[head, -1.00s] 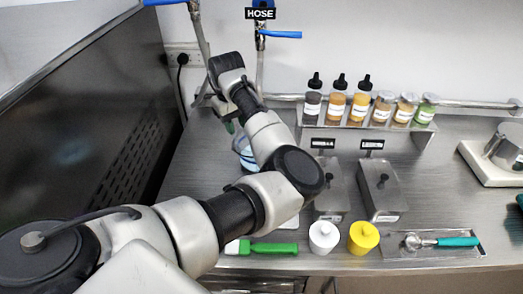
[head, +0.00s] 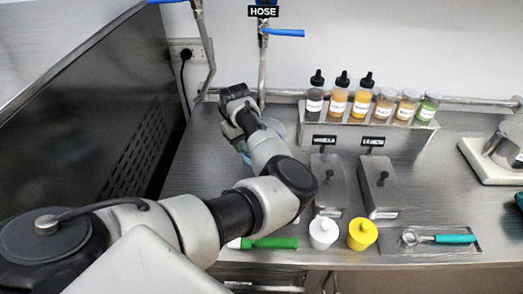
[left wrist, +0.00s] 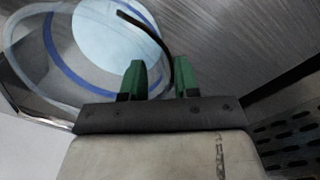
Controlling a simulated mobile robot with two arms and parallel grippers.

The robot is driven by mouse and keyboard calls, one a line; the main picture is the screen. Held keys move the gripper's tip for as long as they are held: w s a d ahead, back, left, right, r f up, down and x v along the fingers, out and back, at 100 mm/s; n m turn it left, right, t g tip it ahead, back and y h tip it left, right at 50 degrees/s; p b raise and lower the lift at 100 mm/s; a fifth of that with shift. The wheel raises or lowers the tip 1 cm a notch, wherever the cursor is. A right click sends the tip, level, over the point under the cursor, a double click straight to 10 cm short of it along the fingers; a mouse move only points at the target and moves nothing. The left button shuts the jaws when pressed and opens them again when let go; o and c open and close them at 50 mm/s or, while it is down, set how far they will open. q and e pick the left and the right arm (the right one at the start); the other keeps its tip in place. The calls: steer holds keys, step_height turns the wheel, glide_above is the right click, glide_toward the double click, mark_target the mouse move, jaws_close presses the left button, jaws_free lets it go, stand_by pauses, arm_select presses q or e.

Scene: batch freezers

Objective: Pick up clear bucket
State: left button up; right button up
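The clear bucket (left wrist: 75,60) fills the upper left of the left wrist view. It has a blue band, a pale round area inside and a thin black curved handle (left wrist: 150,30). In the head view the bucket (head: 275,126) is mostly hidden behind my left arm on the steel counter. My left gripper (left wrist: 160,75) has two green fingers standing apart, with the handle's curve passing between them in the picture. I cannot tell whether the fingers touch the handle. My right gripper is not in view.
Two steel dispensers (head: 380,185) stand right of my arm. A bottle rack (head: 372,118) is at the back. A dark panel (head: 100,115) bounds the left.

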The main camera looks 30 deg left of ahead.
arm_select(q)
jaws_close()
steer(key=shift+r, duration=0.1)
stand_by(1.1)
